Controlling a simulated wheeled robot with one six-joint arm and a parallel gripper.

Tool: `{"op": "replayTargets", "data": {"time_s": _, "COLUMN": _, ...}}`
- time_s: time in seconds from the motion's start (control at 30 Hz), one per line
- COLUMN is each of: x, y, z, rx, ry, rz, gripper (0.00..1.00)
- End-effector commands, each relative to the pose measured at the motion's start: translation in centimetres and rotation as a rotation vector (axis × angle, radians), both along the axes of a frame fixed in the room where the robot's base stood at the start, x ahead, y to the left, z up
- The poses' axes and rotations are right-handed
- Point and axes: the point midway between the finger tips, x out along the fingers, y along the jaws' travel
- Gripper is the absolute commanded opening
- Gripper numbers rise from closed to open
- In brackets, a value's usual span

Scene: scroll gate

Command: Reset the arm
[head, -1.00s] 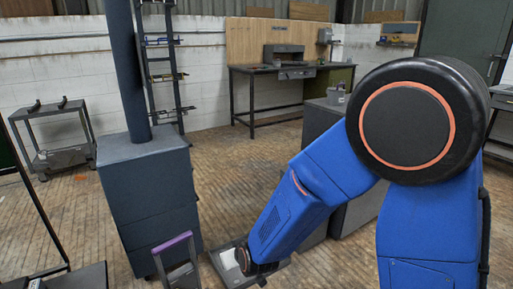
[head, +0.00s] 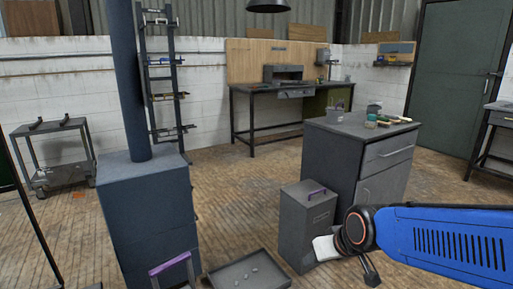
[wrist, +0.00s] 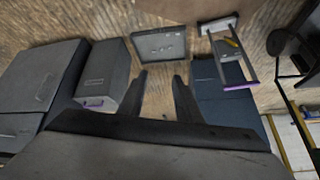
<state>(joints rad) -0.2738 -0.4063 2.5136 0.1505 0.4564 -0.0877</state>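My blue arm reaches in from the right edge of the head view. My gripper (head: 372,272) hangs low in front of the grey drawer cabinet, to the right of a grey box. In the wrist view its two dark fingers (wrist: 160,76) stand apart with only floor showing between them, so it is open and empty. The grey box (head: 305,228) with a purple handle stands upright on the floor; it also shows in the wrist view (wrist: 105,72). A shallow grey tray (head: 215,281) with small pieces lies on the floor; it also shows in the wrist view (wrist: 150,57).
A purple-handled frame (head: 172,265) stands left of the tray. A blue-grey cabinet with a post (head: 150,215) stands further left. The drawer cabinet (head: 333,158) carries small items. A trolley (head: 50,150) and a workbench (head: 290,92) stand behind. The middle floor is clear.

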Motion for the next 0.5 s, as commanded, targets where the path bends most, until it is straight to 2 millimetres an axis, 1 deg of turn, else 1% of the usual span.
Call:
{"op": "replayTargets", "data": {"time_s": 0.03, "x": -1.1, "y": -1.4, "z": 0.8, "rx": -0.005, "ry": 0.006, "rz": -0.022, "gripper": 0.31}}
{"op": "replayTargets", "data": {"time_s": 0.17, "x": -4.2, "y": -4.5, "z": 1.9, "rx": -0.027, "ry": 0.039, "rz": -0.073, "gripper": 0.31}}
{"op": "replayTargets", "data": {"time_s": 0.2, "x": -5.3, "y": -5.4, "z": 2.2, "rx": -0.035, "ry": 0.050, "rz": -0.089, "gripper": 0.31}}
{"op": "replayTargets", "data": {"time_s": 0.4, "x": -10.6, "y": -9.4, "z": 3.3, "rx": -0.072, "ry": 0.102, "rz": -0.177, "gripper": 0.31}}
{"op": "replayTargets", "data": {"time_s": 0.5, "x": -12.8, "y": -10.8, "z": 3.6, "rx": -0.087, "ry": 0.124, "rz": -0.215, "gripper": 0.31}}
